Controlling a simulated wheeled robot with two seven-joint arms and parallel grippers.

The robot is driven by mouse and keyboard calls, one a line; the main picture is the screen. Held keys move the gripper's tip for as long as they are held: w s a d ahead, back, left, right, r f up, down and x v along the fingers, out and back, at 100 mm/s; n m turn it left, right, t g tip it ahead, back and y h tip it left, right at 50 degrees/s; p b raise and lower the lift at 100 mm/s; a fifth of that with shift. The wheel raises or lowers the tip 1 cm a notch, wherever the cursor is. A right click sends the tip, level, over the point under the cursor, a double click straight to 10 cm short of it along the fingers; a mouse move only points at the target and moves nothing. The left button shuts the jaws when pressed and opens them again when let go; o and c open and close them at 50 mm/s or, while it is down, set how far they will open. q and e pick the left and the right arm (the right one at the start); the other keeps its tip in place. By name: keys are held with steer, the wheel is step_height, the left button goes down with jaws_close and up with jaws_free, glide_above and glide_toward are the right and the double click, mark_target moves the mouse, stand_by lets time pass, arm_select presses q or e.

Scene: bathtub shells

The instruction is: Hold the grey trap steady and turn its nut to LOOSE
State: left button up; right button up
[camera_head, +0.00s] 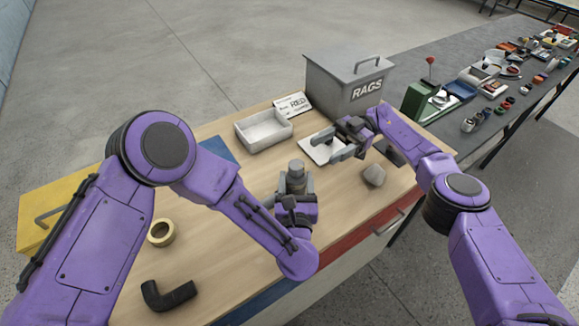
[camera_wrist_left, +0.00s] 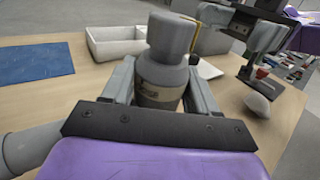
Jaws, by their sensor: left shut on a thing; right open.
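In the left wrist view the nut (camera_wrist_left: 171,36) sits above a body (camera_wrist_left: 160,85) with a darker, lettered band that I cannot read. My left gripper (camera_head: 295,187) is shut on the trap's body, one finger on each side, below the nut. My right gripper (camera_head: 338,148) is open and empty, to the right of and behind the trap, over a pale flat plate (camera_head: 322,152). It also shows in the left wrist view (camera_wrist_left: 246,68), apart from the trap.
A pale tray (camera_head: 240,137), a RED card (camera_head: 293,103) and a grey RAGS bin (camera_head: 330,92) stand behind. A greyish lump (camera_head: 374,176) lies right of the trap. A tape roll (camera_head: 151,235) and black elbow (camera_head: 168,297) lie front left. Bare bench surrounds the tape roll.

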mark_target(290, 168)
steer(key=x, duration=1.2)
steer(key=shift+w, duration=0.1)
steer(key=c, duration=1)
